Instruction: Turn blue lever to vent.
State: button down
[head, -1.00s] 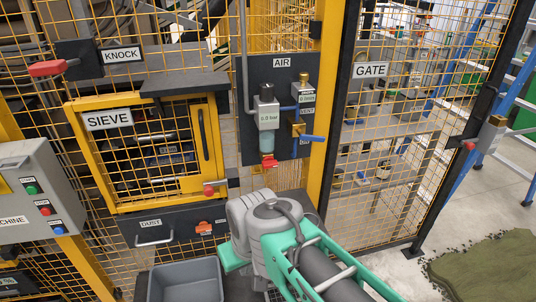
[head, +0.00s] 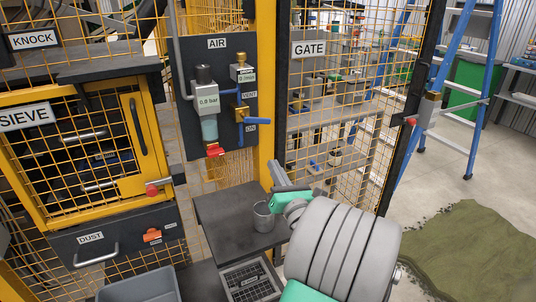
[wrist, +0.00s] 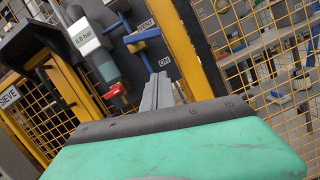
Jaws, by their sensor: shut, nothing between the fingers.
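The blue lever (head: 240,112) is on a brass valve on the dark AIR panel (head: 190,135). In the wrist view a blue bar that looks like its handle (wrist: 143,36) lies just below the VENT label (wrist: 147,24). The ON label (wrist: 164,62) shows uncovered to the lower right. A thin blue pipe runs down from the valve, so the exact lever angle is hard to tell. My gripper (head: 277,168) is shut and empty, to the lower right of the valve in the head view. Its fingertips (wrist: 160,78) point at the panel and look apart from the lever.
A regulator (head: 207,100) with a red tap (head: 214,150) is left of the valve. A yellow post (head: 266,90) and the GATE mesh stand to the right. A grey cup (head: 263,217) stands on the dark shelf (head: 220,210) below the panel.

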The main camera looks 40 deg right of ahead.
aim_at(255, 118)
jog(key=w+d+r+p, duration=0.4)
jog(key=w+r, duration=0.2)
jog(key=w, duration=0.2)
jog(key=shift+w, duration=0.2)
